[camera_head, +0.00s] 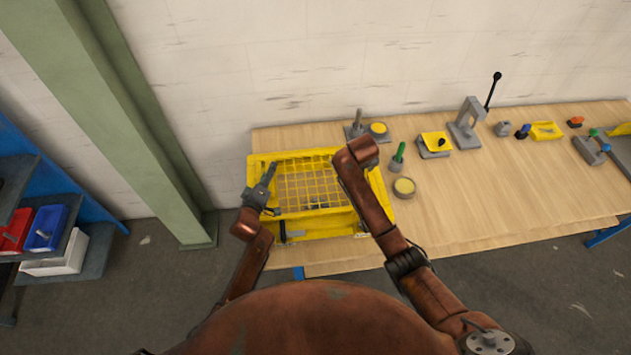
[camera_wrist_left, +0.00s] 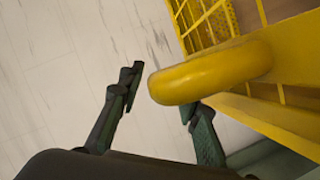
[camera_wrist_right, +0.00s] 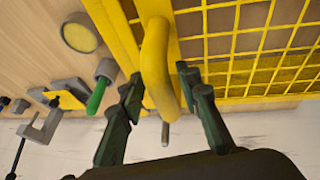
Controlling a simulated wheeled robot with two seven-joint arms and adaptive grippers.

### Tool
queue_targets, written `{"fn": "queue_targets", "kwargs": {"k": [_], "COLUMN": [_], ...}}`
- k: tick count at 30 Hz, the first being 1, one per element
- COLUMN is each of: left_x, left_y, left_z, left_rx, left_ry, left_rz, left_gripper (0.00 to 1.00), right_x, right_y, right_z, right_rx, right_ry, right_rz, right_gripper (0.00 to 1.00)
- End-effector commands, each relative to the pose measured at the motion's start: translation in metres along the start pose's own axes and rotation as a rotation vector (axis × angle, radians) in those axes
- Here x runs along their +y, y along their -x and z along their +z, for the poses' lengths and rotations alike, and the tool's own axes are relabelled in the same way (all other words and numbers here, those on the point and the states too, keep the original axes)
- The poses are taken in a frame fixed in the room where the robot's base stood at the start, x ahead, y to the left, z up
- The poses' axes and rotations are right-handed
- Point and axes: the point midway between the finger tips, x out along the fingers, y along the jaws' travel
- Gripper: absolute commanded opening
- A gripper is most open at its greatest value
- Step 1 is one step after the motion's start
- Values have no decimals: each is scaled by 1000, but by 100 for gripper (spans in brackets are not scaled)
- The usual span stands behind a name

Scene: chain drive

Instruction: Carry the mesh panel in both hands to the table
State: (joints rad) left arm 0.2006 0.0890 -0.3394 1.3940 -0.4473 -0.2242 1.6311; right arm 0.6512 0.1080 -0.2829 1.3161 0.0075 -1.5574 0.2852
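The yellow mesh panel (camera_head: 308,188) lies over the left end of the table (camera_head: 480,200), among other yellow framing; I cannot tell what bears it. My left gripper (camera_head: 266,186) is at its left side. In the left wrist view the left gripper's fingers (camera_wrist_left: 160,90) are apart, with a thick yellow handle (camera_wrist_left: 215,73) between or just beyond them. My right gripper is hidden behind its arm in the head view. In the right wrist view the right gripper's fingers (camera_wrist_right: 158,88) are spread on either side of another yellow handle (camera_wrist_right: 155,60). Contact is unclear there.
Right of the panel stand a green-handled tool (camera_head: 398,155), a round yellow-topped pot (camera_head: 404,187) and a grey press (camera_head: 467,122) with a black lever. A green column (camera_head: 120,110) and a shelf with red and blue bins (camera_head: 45,228) are at left.

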Motion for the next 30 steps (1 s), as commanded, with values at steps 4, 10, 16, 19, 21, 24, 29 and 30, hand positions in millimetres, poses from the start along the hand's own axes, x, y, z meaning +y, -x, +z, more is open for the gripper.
{"fn": "queue_targets", "kwargs": {"k": [4, 10, 16, 19, 21, 24, 29, 30], "left_x": [0, 0, 0, -1, -1, -1, -1, -1], "left_y": [0, 0, 0, 0, 0, 0, 0, 0], "left_z": [0, 0, 0, 0, 0, 0, 0, 0], "left_rx": [0, 0, 0, 0, 0, 0, 0, 0], "left_ry": [0, 0, 0, 0, 0, 0, 0, 0], "left_rz": [0, 0, -1, -1, -1, -1, -1, -1], "left_gripper": [20, 6, 0, 0, 0, 0, 0, 0], "right_x": [0, 0, 0, 0, 0, 0, 0, 0], "right_y": [0, 0, 0, 0, 0, 0, 0, 0], "right_z": [0, 0, 0, 0, 0, 0, 0, 0], "right_rx": [0, 0, 0, 0, 0, 0, 0, 0], "right_ry": [0, 0, 0, 0, 0, 0, 0, 0], "right_rz": [0, 0, 0, 0, 0, 0, 0, 0], "right_gripper": [20, 6, 0, 0, 0, 0, 0, 0]}}
